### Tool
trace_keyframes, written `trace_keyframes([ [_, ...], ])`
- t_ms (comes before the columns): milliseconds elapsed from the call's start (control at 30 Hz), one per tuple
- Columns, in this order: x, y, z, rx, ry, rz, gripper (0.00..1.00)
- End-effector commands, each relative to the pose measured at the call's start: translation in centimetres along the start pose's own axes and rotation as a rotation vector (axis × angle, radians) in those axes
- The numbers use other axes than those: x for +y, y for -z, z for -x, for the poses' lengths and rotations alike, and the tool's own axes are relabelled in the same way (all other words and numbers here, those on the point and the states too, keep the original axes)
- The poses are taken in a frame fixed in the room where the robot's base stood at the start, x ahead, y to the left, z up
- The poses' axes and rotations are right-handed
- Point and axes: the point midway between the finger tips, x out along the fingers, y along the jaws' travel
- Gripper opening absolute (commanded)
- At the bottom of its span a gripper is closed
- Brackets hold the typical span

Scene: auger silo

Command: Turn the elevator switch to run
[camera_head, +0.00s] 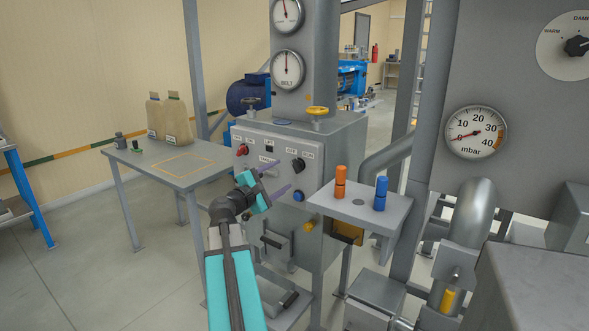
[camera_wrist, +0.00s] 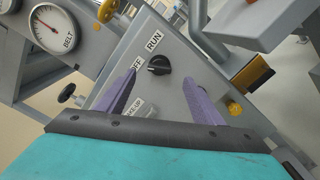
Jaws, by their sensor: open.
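The elevator switch looks to be the black rotary knob (camera_head: 298,165) on the grey control panel (camera_head: 262,140). In the wrist view the knob (camera_wrist: 159,65) sits by a RUN label and a partly hidden label that seems to read OFF. Its grip bar lies roughly crosswise there; I cannot tell for sure which label it points to. My gripper (camera_head: 282,174) is open and empty in front of the panel, with its purple fingers pointing at it. In the wrist view the fingertips (camera_wrist: 163,78) stand apart on either side of the knob; contact is not visible.
A red knob (camera_head: 243,150) and a blue button (camera_head: 298,196) are on the same panel. A shelf (camera_head: 335,207) with an orange and a blue cylinder juts out at right. Yellow handwheel (camera_head: 317,112) sits above.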

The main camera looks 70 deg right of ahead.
Motion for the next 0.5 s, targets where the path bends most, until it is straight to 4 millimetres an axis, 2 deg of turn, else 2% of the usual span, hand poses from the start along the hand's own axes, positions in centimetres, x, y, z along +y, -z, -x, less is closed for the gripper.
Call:
trace_keyframes([
  [33, 0.0, 0.0, -0.9, -0.002, 0.002, 0.000, 0.61],
  [500, 0.0, 0.1, -6.7, -0.001, 0.002, 0.000, 0.61],
])
